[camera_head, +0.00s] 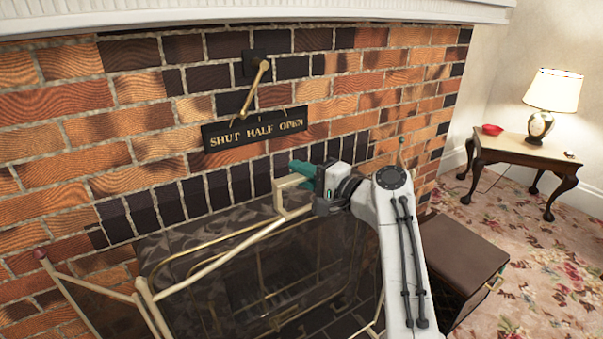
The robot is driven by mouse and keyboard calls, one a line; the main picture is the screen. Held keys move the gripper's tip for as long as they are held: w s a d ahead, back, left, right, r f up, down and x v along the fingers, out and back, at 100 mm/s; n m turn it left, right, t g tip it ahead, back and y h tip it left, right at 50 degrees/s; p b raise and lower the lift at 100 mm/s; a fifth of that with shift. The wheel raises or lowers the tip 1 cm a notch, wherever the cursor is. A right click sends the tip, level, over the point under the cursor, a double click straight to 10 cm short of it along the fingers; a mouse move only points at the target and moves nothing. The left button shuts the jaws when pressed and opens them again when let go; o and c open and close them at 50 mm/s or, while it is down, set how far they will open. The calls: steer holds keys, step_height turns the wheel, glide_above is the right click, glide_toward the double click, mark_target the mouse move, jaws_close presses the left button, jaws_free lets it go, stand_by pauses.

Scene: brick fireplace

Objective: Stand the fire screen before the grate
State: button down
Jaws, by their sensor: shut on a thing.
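The fire screen (222,256) has a pale brass frame with see-through dark panels. It stands in front of the fireplace opening, its top rail sloping up to the right in the picture. A side panel (108,312) angles off at its left. My gripper (297,183) is at the upper end of the top rail, shut on a pale loop-like part of the frame. The grate (255,285) shows only dimly through the panels. My arm hides the right part of the screen, and its feet are out of view.
A brass lever (256,86) and a "SHUT HALF OPEN" plate (254,129) are on the brick wall above. A brown box (468,255) stands right of my arm. A side table (515,150) with a lamp (547,100) is farther right. Flowered carpet (545,262) lies open between them.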

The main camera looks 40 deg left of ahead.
steer(key=shift+f+b, duration=1.2)
steer(key=shift+b, duration=0.25)
stand_by(1.8)
stand_by(0.5)
steer(key=c, duration=1)
jaws_free()
steer(key=shift+f, duration=0.15)
steer(key=shift+c, duration=0.2)
steer(key=shift+o, duration=0.8)
steer(key=shift+f, duration=0.45)
steer(key=shift+o, duration=0.8)
steer(key=shift+r, duration=0.15)
steer(key=shift+d+r, duration=0.15)
steer(key=shift+d, duration=0.05)
